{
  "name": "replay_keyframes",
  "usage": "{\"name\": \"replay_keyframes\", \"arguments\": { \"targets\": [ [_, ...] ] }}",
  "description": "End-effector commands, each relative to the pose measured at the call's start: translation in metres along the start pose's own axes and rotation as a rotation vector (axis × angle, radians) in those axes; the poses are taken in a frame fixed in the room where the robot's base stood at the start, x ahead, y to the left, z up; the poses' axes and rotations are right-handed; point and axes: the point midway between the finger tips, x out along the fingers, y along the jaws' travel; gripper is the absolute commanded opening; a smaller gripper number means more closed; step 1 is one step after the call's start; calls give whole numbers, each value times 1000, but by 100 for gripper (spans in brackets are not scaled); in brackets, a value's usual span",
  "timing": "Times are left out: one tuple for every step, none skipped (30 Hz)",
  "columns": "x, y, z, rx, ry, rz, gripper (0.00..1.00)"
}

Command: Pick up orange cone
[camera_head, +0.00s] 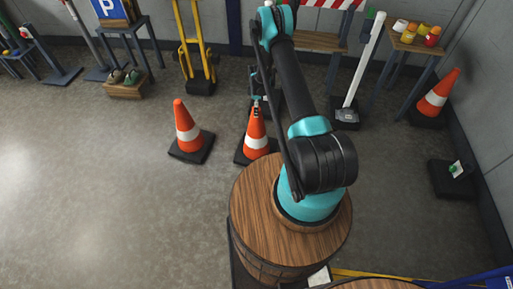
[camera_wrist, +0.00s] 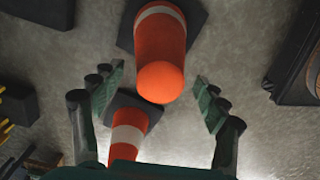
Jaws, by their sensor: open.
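Three orange cones with white bands and black bases stand on the floor in the head view: a left cone (camera_head: 187,126), a middle cone (camera_head: 256,131) partly hidden by my arm, and a right cone (camera_head: 437,95) by the wall. My gripper (camera_head: 257,106) is at the top of the middle cone. In the wrist view my gripper (camera_wrist: 159,75) is open, with its fingers apart on either side of the rounded tip of a near cone (camera_wrist: 163,50). Contact cannot be made out. A second cone (camera_wrist: 127,133) shows lower, between the fingers' bases.
A yellow hand truck (camera_head: 194,50), a white post (camera_head: 364,60) on a black base and a small table (camera_head: 417,46) with colored items stand behind. A black base (camera_head: 453,180) lies at the right. The floor at the left is clear.

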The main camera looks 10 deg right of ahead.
Motion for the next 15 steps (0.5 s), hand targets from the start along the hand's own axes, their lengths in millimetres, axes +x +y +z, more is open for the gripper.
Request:
{"name": "replay_keyframes", "arguments": {
  "targets": [
    [3,0,0,0,0,0,74],
    [4,0,0,0,0,0,74],
    [5,0,0,0,0,0,74],
    [5,0,0,0,0,0,74],
    [5,0,0,-1,0,0,74],
    [5,0,0,-1,0,0,74],
    [5,0,0,-1,0,0,74],
    [5,0,0,-1,0,0,74],
    [4,0,0,-1,0,0,73],
    [4,0,0,-1,0,0,69],
    [4,0,0,-1,0,0,66],
    [4,0,0,-1,0,0,61],
    [4,0,0,-1,0,0,57],
    [4,0,0,-1,0,0,53],
    [4,0,0,-1,0,0,48]
  ]
}}
